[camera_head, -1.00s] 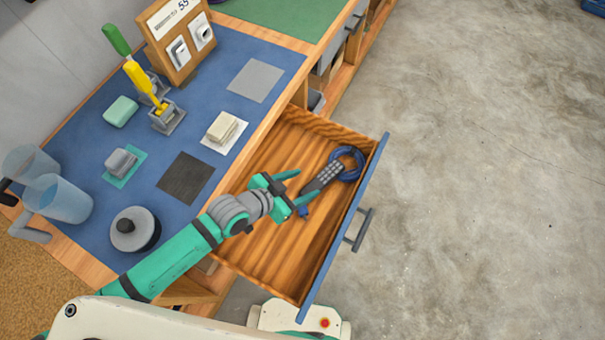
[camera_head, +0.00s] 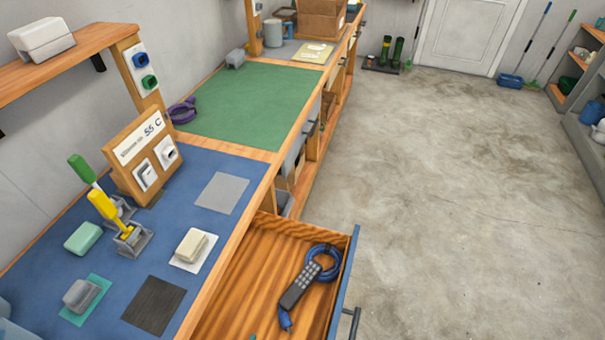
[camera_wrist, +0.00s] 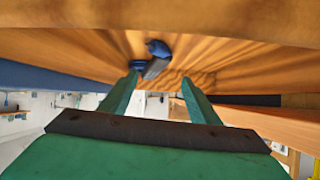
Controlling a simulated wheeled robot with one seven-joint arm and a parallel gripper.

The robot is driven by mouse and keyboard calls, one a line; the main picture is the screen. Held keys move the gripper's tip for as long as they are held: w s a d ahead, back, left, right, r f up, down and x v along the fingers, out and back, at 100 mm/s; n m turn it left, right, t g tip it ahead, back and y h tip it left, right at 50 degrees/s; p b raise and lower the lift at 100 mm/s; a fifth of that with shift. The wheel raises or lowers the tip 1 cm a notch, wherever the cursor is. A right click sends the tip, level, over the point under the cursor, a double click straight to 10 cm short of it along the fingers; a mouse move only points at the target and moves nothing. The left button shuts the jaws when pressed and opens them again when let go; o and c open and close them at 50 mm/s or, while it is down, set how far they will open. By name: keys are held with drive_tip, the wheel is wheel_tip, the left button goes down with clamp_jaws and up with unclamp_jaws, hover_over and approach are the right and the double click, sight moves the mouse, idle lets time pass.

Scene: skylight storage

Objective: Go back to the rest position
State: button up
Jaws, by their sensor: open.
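My gripper (camera_wrist: 160,84) is open in the wrist view, with its two green fingers apart and nothing between them. Beyond the fingertips lies a dark grey handset with a blue cord (camera_wrist: 158,48), apart from the gripper. In the head view the handset (camera_head: 299,287) lies in the open wooden drawer (camera_head: 245,290), its blue cord looped at one end. My arm is almost wholly out of the head view.
The drawer juts out from the workbench, with its blue front (camera_head: 345,285) to the right. The blue mat (camera_head: 200,228) holds switches, blocks and levers. A green mat (camera_head: 245,105) lies farther back. The concrete floor (camera_head: 430,190) at right is clear.

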drive_tip(key=s+d+r+n+t+y, duration=0.4)
drive_tip(key=s+d+r, duration=0.3)
drive_tip(key=d+r, duration=0.1)
drive_tip(key=shift+d+n, duration=0.4)
drive_tip(key=shift+d, duration=0.3)
